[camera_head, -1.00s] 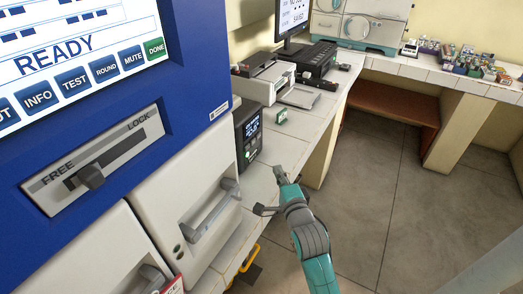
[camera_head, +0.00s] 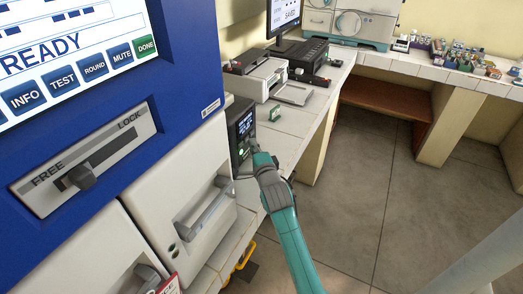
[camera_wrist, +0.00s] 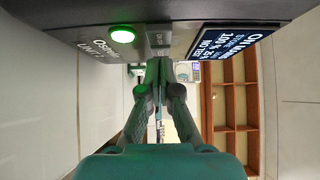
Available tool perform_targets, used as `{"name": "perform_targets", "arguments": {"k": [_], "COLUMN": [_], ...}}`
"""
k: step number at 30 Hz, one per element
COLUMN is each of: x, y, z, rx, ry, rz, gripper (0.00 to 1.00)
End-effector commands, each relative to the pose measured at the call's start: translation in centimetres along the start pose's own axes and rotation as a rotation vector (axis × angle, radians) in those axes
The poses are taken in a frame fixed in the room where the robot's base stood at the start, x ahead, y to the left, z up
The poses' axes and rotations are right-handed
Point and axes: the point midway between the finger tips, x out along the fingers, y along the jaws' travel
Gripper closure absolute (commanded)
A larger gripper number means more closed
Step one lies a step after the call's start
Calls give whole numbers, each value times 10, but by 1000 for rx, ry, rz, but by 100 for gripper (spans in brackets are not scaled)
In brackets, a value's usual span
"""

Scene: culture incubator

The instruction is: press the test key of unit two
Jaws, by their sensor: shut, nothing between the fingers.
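A small dark unit (camera_head: 241,125) with a lit screen stands on the white bench beside the large blue machine. In the wrist view its front panel (camera_wrist: 75,10) fills the top, with a glowing green round button (camera_wrist: 122,34), a label starting "UNIT" whose number is hard to read, and a text screen (camera_wrist: 236,41). My gripper (camera_head: 256,150) is shut and empty, right at the front of this unit. In the wrist view my closed fingertips (camera_wrist: 158,64) are beside the panel's middle, between button and screen; I cannot tell whether they touch it.
The blue machine (camera_head: 185,60) at left has a touchscreen with a TEST key (camera_head: 62,78), a FREE/LOCK slider (camera_head: 82,178) and drawers with handles (camera_head: 205,212). A printer (camera_head: 262,80) and a small green item (camera_head: 275,112) are on the bench. Floor at right is clear.

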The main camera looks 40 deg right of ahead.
Motion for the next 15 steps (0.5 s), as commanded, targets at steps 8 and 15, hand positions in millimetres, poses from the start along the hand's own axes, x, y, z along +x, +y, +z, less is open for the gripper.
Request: {"name": "perform_targets", "arguments": {"k": [8,15], "x": [4,6], "y": [1,0], "z": [4,6], "rx": [0,0], "ry": [0,0], "rz": [1,1], "gripper": [100,100]}}
